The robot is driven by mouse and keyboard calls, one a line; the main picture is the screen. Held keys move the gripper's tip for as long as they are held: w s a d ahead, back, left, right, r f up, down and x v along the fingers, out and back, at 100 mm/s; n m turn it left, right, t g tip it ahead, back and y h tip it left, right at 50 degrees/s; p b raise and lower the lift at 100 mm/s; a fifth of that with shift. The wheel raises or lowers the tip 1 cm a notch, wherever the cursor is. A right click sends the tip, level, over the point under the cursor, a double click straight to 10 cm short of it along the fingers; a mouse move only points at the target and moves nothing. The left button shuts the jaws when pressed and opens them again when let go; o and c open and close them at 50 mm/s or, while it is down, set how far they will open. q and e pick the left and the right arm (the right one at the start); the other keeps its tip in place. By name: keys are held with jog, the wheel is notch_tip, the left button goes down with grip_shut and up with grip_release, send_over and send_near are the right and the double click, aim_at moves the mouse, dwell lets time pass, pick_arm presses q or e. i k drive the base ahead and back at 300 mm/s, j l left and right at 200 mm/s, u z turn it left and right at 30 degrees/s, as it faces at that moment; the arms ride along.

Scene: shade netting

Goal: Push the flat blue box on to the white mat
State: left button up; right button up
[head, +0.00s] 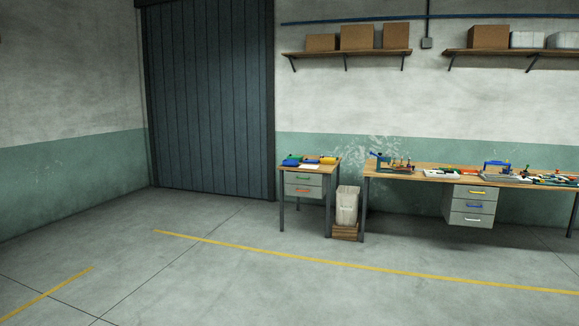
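A small table (332,165) with a wooden top stands far off, right of the dark door. On it a small flat blue thing (290,162) lies near the left front; it may be the flat blue box, but it is too small to tell. A white patch (309,167), perhaps the white mat, lies at the front edge to its right. I cannot tell whether they touch. Green, yellow and orange things lie close behind and beside them. Neither of my grippers is in view.
A long workbench (410,174) with tools and drawers stands to the right. A pale bin (347,206) on a wooden crate (345,232) stands between the tables. The grey floor in front is clear, with yellow lines (300,255). Shelves with boxes hang above.

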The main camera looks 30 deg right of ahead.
aim_at(291, 163)
jog(key=i+l+z, duration=0.4)
jog(key=i, duration=0.2)
jog(key=i+z, duration=0.35)
jog(key=i, duration=0.3)
jog(key=i+z, duration=0.1)
jog(key=i, duration=6.55)
jog(key=i+j+z, duration=0.15)
jog(key=i, duration=0.75)
jog(key=i+j, duration=0.1)
jog(key=i, duration=0.75)
jog(key=z, duration=0.05)
